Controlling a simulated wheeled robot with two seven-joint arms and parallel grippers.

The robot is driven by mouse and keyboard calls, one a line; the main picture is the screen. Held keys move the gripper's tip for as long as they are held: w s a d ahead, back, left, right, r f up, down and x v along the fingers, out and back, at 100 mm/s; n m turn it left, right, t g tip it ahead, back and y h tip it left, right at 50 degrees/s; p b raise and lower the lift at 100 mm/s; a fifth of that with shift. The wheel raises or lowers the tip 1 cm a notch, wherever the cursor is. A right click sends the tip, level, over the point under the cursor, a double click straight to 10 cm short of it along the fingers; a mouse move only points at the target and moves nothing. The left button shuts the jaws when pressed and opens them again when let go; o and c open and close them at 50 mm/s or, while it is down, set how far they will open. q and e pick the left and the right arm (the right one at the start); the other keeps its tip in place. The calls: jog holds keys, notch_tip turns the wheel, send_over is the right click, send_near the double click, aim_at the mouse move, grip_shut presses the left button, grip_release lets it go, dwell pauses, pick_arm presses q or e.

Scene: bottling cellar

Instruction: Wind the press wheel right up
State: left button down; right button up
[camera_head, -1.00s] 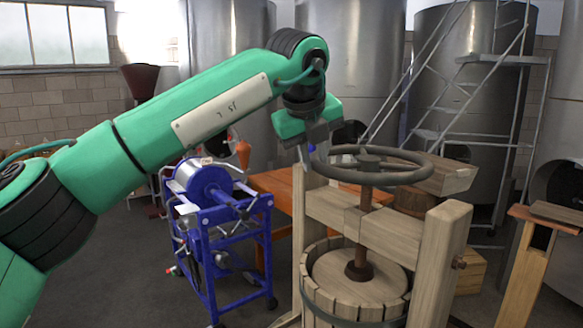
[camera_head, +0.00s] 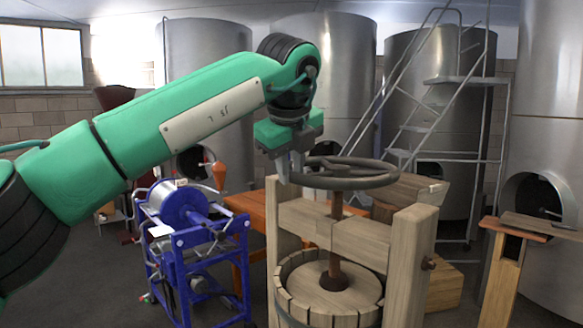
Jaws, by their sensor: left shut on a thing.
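The press wheel (camera_head: 376,182) is a dark round metal handwheel on top of a rusty upright screw (camera_head: 337,240). The screw passes through the wooden crossbeam (camera_head: 357,238) of the press and ends on a round wooden plate (camera_head: 318,287) inside the slatted basket (camera_head: 284,298). My left gripper (camera_head: 290,170) points down at the left side of the wheel, shut on its rim. The fingers hide that part of the rim. My right gripper is not in view.
A blue machine (camera_head: 197,260) on a wheeled frame stands left of the press. An orange table (camera_head: 240,204) is behind. A wooden stand (camera_head: 503,270) is at the right. Steel tanks (camera_head: 420,110) and a metal stair (camera_head: 447,80) fill the back.

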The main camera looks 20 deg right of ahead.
pick_arm(q)
jog(key=c, duration=1.4)
grip_release()
jog(key=shift+f, duration=0.2)
jog(key=shift+c, duration=0.2)
jog(key=shift+o, duration=0.7)
jog(key=shift+r, duration=0.1)
jog(key=shift+s+r, duration=0.2)
jog(key=shift+r, duration=0.1)
jog(key=b+v, duration=0.2)
jog(key=v, duration=1.1)
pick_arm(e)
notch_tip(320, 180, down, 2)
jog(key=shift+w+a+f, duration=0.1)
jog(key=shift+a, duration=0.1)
